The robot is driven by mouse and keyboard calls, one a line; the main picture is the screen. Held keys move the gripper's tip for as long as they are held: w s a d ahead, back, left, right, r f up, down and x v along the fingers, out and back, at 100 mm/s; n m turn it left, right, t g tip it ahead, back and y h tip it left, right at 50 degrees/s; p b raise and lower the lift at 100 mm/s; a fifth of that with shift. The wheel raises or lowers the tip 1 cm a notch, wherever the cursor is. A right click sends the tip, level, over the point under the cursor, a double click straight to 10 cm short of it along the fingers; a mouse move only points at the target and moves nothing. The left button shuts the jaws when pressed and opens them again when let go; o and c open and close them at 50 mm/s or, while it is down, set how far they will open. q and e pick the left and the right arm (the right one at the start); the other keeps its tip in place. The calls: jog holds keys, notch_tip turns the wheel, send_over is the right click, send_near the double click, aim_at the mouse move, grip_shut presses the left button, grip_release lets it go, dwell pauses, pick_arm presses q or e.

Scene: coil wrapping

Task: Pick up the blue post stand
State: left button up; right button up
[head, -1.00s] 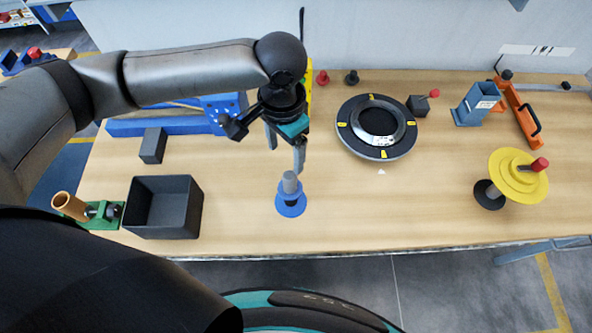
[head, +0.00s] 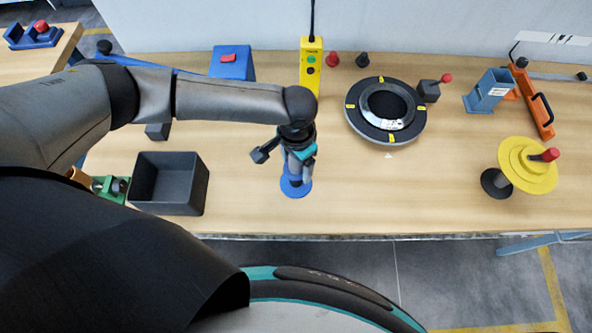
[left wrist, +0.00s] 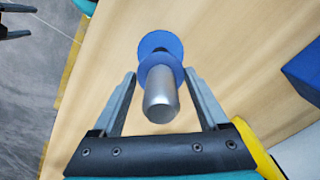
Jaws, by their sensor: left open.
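The blue post stand (head: 295,188) stands upright on the table near its front edge, with a round blue base and a grey post. In the head view my left gripper (head: 296,172) is directly over it and hides most of the post. In the left wrist view the stand's grey metal post (left wrist: 161,96) and blue discs (left wrist: 160,50) show between the two fingers. The left gripper (left wrist: 160,85) is open, with one finger on each side of the post and visible gaps.
A dark open box (head: 168,205) stands left of the stand. A black ring with yellow marks (head: 357,120) lies to the right, and a yellow stepped disc piece (head: 513,165) is farther right. A yellow control box (head: 310,58) is behind. The table just right of the stand is clear.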

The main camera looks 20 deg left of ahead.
pick_arm(q)
jog(key=shift+f, duration=0.8)
jog(key=c, duration=1.2)
jog(key=shift+o, duration=0.2)
jog(key=shift+r, duration=0.1)
